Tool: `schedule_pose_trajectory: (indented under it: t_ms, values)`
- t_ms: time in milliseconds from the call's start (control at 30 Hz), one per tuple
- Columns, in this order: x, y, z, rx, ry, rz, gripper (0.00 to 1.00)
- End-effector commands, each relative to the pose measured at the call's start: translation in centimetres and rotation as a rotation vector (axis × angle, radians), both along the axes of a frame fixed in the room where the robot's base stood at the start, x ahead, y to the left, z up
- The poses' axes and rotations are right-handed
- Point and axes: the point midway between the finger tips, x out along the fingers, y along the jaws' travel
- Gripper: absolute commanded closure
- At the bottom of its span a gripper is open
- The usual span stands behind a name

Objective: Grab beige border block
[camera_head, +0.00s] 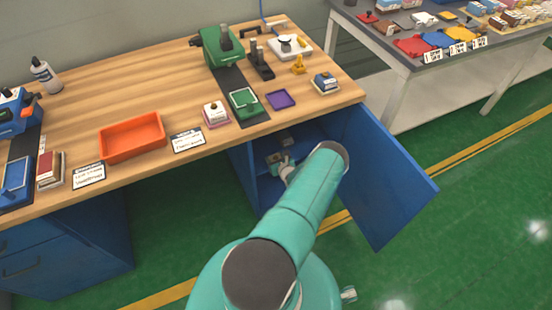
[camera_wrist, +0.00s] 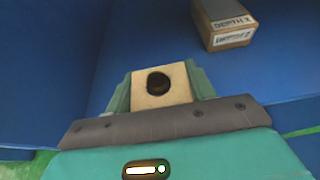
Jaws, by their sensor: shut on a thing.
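In the wrist view, a beige block (camera_wrist: 146,92) with a round dark hole or knob in its face sits between the two teal fingers of my gripper (camera_wrist: 160,88). My gripper is shut on it, with a finger touching each side. In the head view, my gripper (camera_head: 284,166) is inside the open blue cabinet under the wooden workbench, partly hidden by my arm. The held block is too small there to make out clearly.
A box labelled "DEPTH" (camera_wrist: 224,22) lies on the blue cabinet shelf (camera_wrist: 140,35) beyond my gripper. The cabinet's blue door (camera_head: 385,180) stands open to the right.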

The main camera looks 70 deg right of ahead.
Motion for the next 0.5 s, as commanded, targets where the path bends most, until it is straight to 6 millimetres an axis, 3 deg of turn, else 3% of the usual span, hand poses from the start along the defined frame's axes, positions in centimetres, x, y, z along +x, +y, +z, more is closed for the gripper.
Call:
schedule_pose_trajectory:
  t_ms: [267,300,400,500]
  values:
    - [0.25,-0.13,0.06,-0.001,0.000,0.004,0.70]
    - [0.24,-0.14,0.07,-0.001,0.000,0.004,0.42]
    - [0.22,-0.13,0.07,-0.001,0.000,0.004,0.22]
    - [0.17,-0.11,0.07,-0.002,-0.001,0.003,0.20]
